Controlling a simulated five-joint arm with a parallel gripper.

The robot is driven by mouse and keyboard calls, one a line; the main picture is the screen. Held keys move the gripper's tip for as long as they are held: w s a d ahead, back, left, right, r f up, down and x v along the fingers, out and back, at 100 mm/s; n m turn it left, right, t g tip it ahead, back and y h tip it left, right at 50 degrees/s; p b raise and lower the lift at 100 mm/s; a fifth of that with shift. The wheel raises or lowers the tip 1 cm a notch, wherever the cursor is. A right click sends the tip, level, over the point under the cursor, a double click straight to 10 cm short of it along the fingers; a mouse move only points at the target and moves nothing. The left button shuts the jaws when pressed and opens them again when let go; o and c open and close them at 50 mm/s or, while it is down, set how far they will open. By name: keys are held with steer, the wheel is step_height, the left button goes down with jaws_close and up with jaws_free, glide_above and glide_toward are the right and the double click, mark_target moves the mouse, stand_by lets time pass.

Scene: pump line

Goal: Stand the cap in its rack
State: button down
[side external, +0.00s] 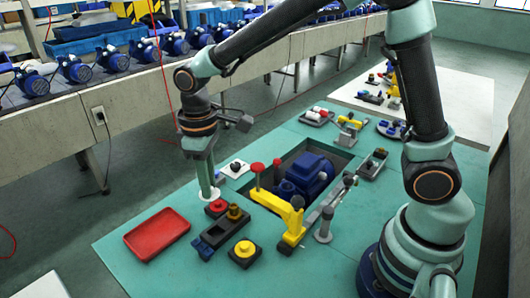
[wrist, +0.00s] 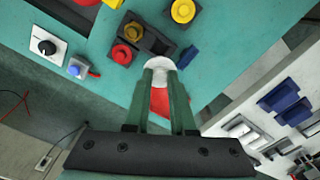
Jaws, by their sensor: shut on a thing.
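My gripper (side external: 209,188) points down above the teal table and is shut on a thin white disc, which looks like the cap (side external: 212,194). In the wrist view the white cap (wrist: 161,62) shows at the fingertips of my gripper (wrist: 160,68), partly hidden by them. A long dark holder (side external: 211,239) with a recess, which may be the rack, lies to the lower right of my gripper. The holder also shows in the wrist view (wrist: 157,43), carrying an orange-gold knob (wrist: 133,31). The cap appears apart from the holder.
A red knob (side external: 217,205) on a dark base is close below the cap. A red tray (side external: 157,235) lies at left, a yellow button (side external: 245,249) at front. A yellow clamp (side external: 292,218) and a blue pump (side external: 308,174) stand to the right. Bare table lies behind the tray.

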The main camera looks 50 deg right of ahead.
steer(key=shift+f, duration=5.3)
steer(key=shift+f, duration=0.65)
steer(key=c, duration=0.7)
jaws_free()
steer(key=shift+r, duration=3.05)
